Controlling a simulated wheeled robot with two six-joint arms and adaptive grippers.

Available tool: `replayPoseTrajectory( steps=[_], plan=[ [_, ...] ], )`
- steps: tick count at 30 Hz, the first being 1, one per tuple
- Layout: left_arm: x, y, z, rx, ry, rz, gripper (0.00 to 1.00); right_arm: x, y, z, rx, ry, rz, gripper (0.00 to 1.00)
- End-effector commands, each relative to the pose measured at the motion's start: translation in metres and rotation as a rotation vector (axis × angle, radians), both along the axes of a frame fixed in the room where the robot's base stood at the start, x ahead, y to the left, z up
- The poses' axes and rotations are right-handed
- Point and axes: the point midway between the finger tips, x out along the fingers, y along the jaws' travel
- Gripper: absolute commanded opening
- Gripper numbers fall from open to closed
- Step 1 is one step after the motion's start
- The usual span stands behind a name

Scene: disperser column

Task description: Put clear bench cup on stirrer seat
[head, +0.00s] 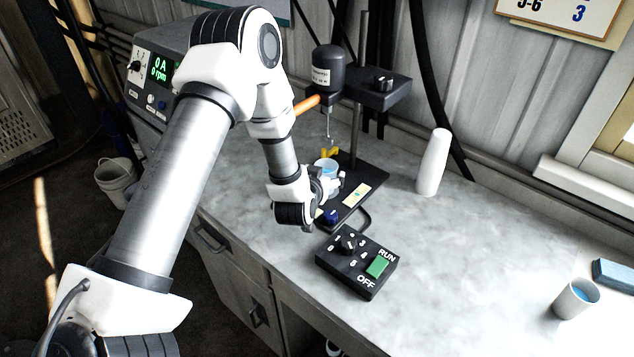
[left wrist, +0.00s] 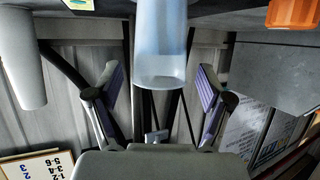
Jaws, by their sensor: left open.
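The clear bench cup (head: 327,166), bluish and see-through, is upright over the black base of the stirrer stand (head: 370,185), below the stirrer motor (head: 327,68). My left gripper (head: 327,183) is at the cup's near side, partly covering its lower part. In the left wrist view the cup (left wrist: 160,45) lies between the two spread fingers, with a gap visible on each side. The left gripper is open. The stirrer seat under the cup is hidden, so I cannot see how the cup meets it. My right gripper is not in view.
A black control box (head: 357,262) with a dial and green switch sits in front of the stand. A white tapered bottle (head: 433,162) stands to the right. Another cup (head: 576,299) and a blue sponge-like block (head: 613,275) are at far right. The bench between is clear.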

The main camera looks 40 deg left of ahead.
Motion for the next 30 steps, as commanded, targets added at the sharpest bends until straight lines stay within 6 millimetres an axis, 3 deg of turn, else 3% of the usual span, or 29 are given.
replayPoseTrajectory(
  steps=[6, 12, 30],
  plan=[
    [-0.051, -0.017, 0.019, -0.001, 0.001, -0.002, 0.80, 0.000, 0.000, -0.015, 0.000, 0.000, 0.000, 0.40],
    [-0.076, -0.025, 0.032, 0.001, 0.001, 0.000, 0.80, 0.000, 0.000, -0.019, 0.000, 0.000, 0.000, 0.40],
    [-0.078, -0.026, 0.034, 0.001, 0.000, 0.000, 0.80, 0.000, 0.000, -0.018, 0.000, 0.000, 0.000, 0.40]
  ],
)
